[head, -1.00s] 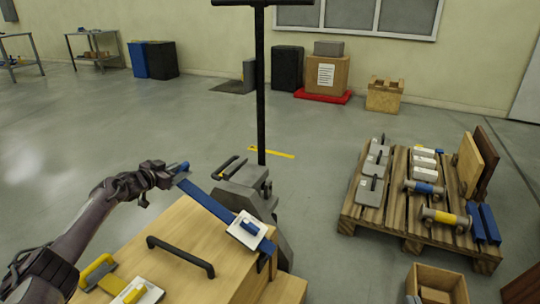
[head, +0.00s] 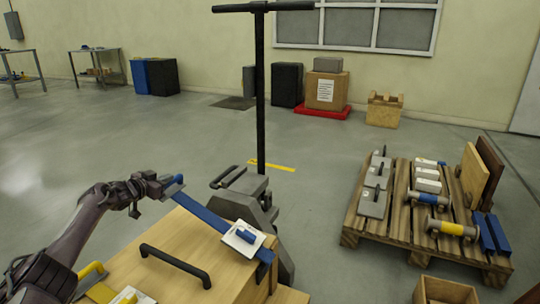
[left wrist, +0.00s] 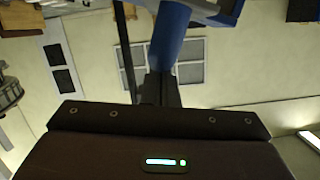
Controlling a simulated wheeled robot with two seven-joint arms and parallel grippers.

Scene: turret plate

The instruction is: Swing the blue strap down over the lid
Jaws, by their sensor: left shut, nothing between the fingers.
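The blue strap (head: 212,218) runs along the far side of the wooden lid (head: 205,248). Its near-right end is at the box's right edge, and its blue-tipped free end reaches out past the lid at the upper left. I cannot tell the strap's height over the lid. My left gripper (head: 166,184) is shut beside the free end, with nothing between its fingers. In the left wrist view a blue part (left wrist: 172,42) of the strap lies just beyond the dark fingers. My right gripper is not in view.
A black handle (head: 176,265) stands on the lid. A yellow strap (head: 92,275) is at the lower left. A grey truck with a tall black post (head: 260,100) stands behind the box. A loaded pallet (head: 350,236) lies to the right; the floor between is clear.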

